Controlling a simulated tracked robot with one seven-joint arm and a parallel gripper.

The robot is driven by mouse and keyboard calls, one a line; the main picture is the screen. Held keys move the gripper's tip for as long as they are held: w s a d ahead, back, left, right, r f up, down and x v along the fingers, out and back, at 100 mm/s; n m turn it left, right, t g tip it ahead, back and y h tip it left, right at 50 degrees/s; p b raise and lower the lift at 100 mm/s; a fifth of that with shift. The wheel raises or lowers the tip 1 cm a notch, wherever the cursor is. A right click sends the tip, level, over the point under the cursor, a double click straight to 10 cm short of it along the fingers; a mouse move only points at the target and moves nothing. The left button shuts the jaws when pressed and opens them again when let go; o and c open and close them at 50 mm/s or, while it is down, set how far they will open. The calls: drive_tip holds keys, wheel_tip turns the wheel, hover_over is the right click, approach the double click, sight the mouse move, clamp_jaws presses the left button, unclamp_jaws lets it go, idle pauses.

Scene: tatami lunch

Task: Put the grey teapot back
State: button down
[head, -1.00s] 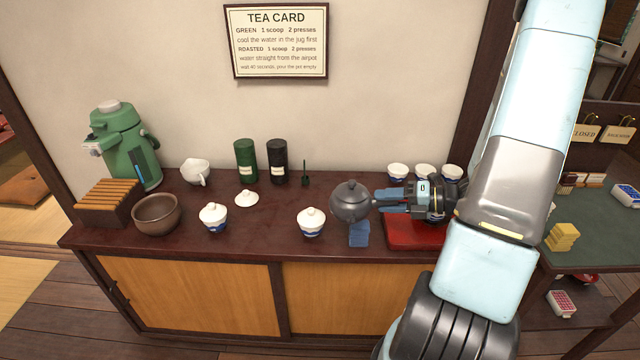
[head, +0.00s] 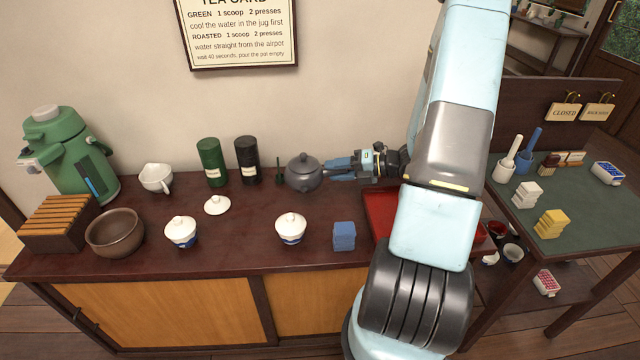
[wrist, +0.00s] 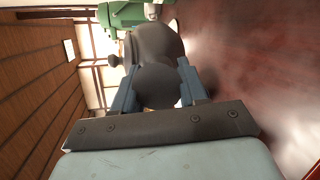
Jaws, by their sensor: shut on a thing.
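My gripper (head: 330,172) comes from the right and is shut on the teapot's right side. In the wrist view the teapot (wrist: 156,45) sits between the two blue-grey fingers of my gripper (wrist: 157,85).
A red tray (head: 383,212) lies to the right, partly hidden by my arm. A dark green canister (head: 211,162), white jug (head: 156,178), brown bowl (head: 115,232) and green airpot (head: 72,155) stand left.

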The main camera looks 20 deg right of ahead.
drive_tip(key=w+f, duration=0.6)
drive_tip(key=w, duration=0.1)
drive_tip(key=shift+a+f, duration=0.15)
drive_tip(key=shift+a, duration=0.15)
drive_tip(key=shift+w+a+f, duration=0.1)
drive_tip(key=shift+w+f, duration=0.25)
drive_tip(key=shift+f, duration=1.65)
drive_tip(key=c, duration=0.6)
unclamp_jaws()
